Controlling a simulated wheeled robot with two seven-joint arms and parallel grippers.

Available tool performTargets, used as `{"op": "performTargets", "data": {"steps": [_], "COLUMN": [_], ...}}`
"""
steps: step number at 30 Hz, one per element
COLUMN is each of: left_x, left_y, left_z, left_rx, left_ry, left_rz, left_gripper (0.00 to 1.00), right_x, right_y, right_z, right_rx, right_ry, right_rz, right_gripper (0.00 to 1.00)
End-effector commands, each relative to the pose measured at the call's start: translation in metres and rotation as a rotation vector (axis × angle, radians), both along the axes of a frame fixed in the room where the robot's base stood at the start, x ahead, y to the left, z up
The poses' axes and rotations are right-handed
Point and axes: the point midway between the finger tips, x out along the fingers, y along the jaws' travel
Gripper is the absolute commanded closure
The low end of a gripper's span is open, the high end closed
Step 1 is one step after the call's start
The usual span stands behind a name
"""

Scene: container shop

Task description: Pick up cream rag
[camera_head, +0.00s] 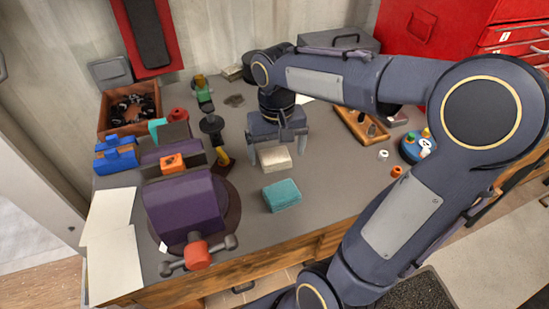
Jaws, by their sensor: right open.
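The cream rag (275,158) is a small folded block of cloth lying on the grey workbench top. My right gripper (278,153) points down just above and around it, with its fingers apart. One finger stands at the rag's left and the other behind its right side. I cannot tell whether the fingers touch the cloth. A teal folded rag (281,195) lies just in front of the cream one. My left gripper is not in view.
A purple vise (187,205) with an orange-red knob stands at the bench's front left. Blue blocks (116,155) and a wooden crate (130,108) are behind it. A wooden tray (362,124) and a blue round holder (417,146) stand at the right. White sheets lie at the left.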

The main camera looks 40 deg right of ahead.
Motion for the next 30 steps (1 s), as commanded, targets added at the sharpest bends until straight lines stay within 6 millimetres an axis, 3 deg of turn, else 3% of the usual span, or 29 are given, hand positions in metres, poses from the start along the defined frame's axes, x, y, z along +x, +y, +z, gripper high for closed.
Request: {"op": "performTargets", "data": {"steps": [6,14,25,30], "left_x": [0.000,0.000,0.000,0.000], "left_y": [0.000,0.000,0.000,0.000], "left_z": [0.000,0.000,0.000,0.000], "left_rx": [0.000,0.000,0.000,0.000], "left_ry": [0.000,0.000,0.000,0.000], "left_rz": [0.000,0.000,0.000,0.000], "left_gripper": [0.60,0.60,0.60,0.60], "right_x": [-0.001,0.000,-0.001,-0.001], "right_y": [-0.001,0.000,0.000,0.000], "right_z": [-0.029,-0.032,-0.031,-0.031], "right_rx": [0.000,0.001,0.001,0.001], "right_ry": [0.003,0.000,0.000,0.000], "right_rz": [0.000,0.000,0.000,0.000], "right_gripper": [0.09,0.09,0.56,0.57]}}
